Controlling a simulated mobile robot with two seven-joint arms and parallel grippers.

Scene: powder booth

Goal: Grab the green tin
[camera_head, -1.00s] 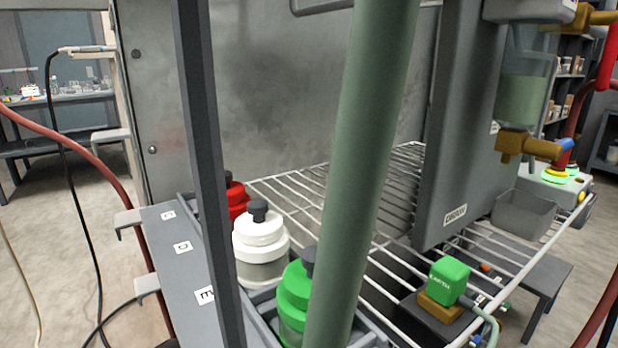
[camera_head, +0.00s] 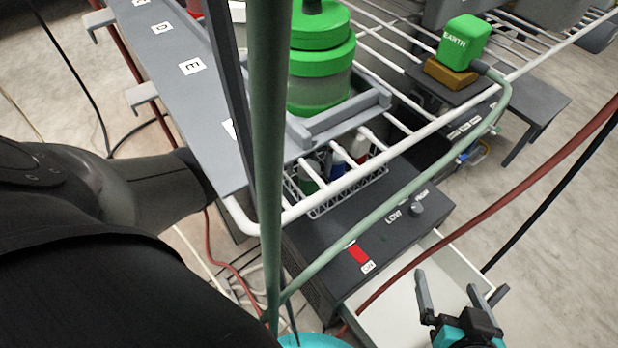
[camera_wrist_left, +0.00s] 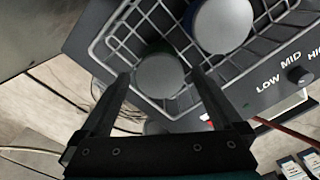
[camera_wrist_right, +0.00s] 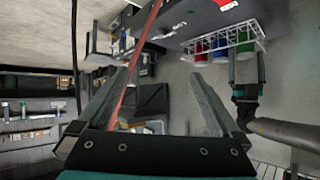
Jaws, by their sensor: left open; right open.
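The green tin (camera_head: 308,184) stands in a wire basket (camera_head: 345,190) below the rack, mostly hidden by rack wires and the basket. In the left wrist view its pale round lid (camera_wrist_left: 160,75) shows with a dark green edge. My left gripper (camera_wrist_left: 160,78) is open, its fingers on either side of that lid in the picture; whether they touch is unclear. In the right wrist view the green tin (camera_wrist_right: 245,50) is at the basket's right end, beside my left gripper (camera_wrist_right: 250,78). My right gripper (camera_head: 460,290) is open and empty over a pale tray (camera_head: 385,318).
Blue (camera_head: 337,167) and red (camera_head: 360,148) tins share the basket. A grey control box (camera_head: 330,250) adjoins it. A big green container (camera_head: 320,60) stands on the rack above. A green post (camera_head: 268,150) and hoses (camera_head: 480,225) cross the space.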

